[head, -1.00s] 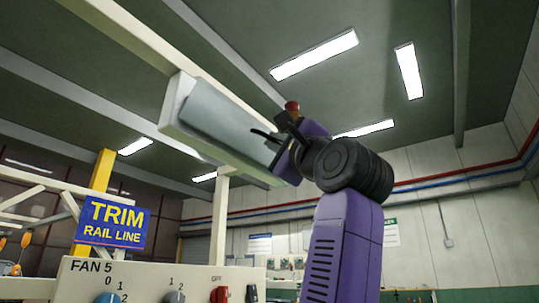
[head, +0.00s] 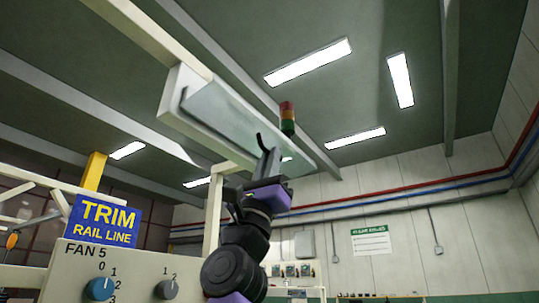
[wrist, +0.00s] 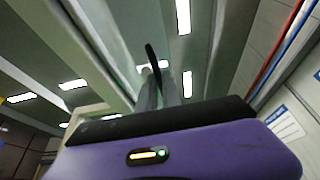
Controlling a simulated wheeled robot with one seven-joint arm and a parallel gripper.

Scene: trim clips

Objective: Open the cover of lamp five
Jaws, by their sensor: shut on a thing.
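The lamp housing (head: 172,108), a long white box under an overhead beam, hangs at upper centre in the head view; no number shows on it. Its pale, see-through cover (head: 228,112) stands out from the housing at an angle, its far right end hanging clear. My gripper (head: 267,160) is below the cover's right half, shut on a dark curved handle (head: 259,141). In the wrist view the handle (wrist: 152,62) rises between the fingers (wrist: 160,95), and the pale cover (wrist: 112,45) is beyond. The finger contact is small and partly hidden.
A panel marked FAN 5 (head: 125,262) with knobs stands at lower left, beside a blue TRIM RAIL LINE sign (head: 104,221). A red, amber and green signal light (head: 287,118) shows behind the cover. Open room lies to the right.

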